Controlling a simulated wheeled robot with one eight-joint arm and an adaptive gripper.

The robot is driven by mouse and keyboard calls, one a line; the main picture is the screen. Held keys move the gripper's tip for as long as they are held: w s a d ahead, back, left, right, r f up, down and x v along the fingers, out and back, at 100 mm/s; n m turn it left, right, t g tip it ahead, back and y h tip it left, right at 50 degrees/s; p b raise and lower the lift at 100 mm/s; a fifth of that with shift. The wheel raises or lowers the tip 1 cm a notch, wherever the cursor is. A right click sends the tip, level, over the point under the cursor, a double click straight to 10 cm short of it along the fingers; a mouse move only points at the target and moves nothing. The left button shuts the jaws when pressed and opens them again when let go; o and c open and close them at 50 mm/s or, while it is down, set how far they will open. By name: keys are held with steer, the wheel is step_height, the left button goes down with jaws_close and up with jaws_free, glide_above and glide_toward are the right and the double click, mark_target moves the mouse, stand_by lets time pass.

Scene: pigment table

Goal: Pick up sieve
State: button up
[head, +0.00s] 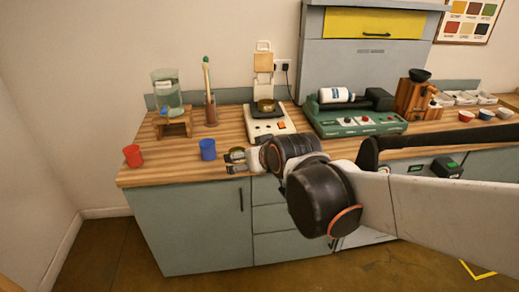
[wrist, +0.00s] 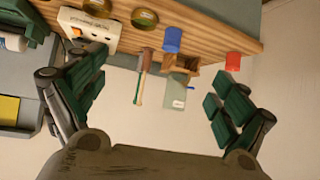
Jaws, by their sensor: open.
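A small round brass-rimmed dish (head: 236,154), which looks like the sieve, sits near the counter's front edge. It also shows at the top of the wrist view (wrist: 144,17), beside the blue cup. A similar brass round vessel (head: 265,105) stands on the white scale; it shows in the wrist view (wrist: 97,7) too. I cannot be sure which of the two is the sieve. My gripper (head: 240,161) is in front of the near dish and partly overlaps it in the head view. In the wrist view my gripper (wrist: 155,88) has its fingers wide apart with nothing between them.
A blue cup (head: 208,149) stands just left of my gripper and a red cup (head: 133,156) farther left. Behind are a glass jar on a wooden stand (head: 173,124), a tool holder (head: 210,112) and the white scale (head: 270,125). A green machine (head: 357,122) stands to the right.

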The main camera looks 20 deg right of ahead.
steer(key=w+d+f+m+t+h+b, duration=0.1)
steer(key=w+d+f, duration=0.5)
steer(key=w, duration=0.1)
steer(key=w+d+f+t+h+b, duration=0.1)
steer(key=w+d+f+t+b, duration=0.1)
steer(key=w+d+f, duration=0.4)
steer(key=w+d+f+m+t+h+b, duration=0.1)
steer(key=w+d+f+t+h, duration=0.1)
steer(key=w+d+f, duration=0.5)
steer(key=shift+w+f+m+b, duration=0.1)
steer(key=shift+w+m+b, duration=0.25)
steer(key=shift+w, duration=1.15)
steer(key=w, duration=0.1)
steer(key=w+d+f+b, duration=0.1)
steer(key=w, duration=0.1)
steer(key=w+f+b, duration=0.1)
steer(key=shift+w+d, duration=0.15)
steer(key=shift+d, duration=0.1)
steer(key=shift+w+r+b, duration=0.15)
steer(key=shift+w+b, duration=0.1)
steer(key=shift+b, duration=0.05)
steer(key=c, duration=1.2)
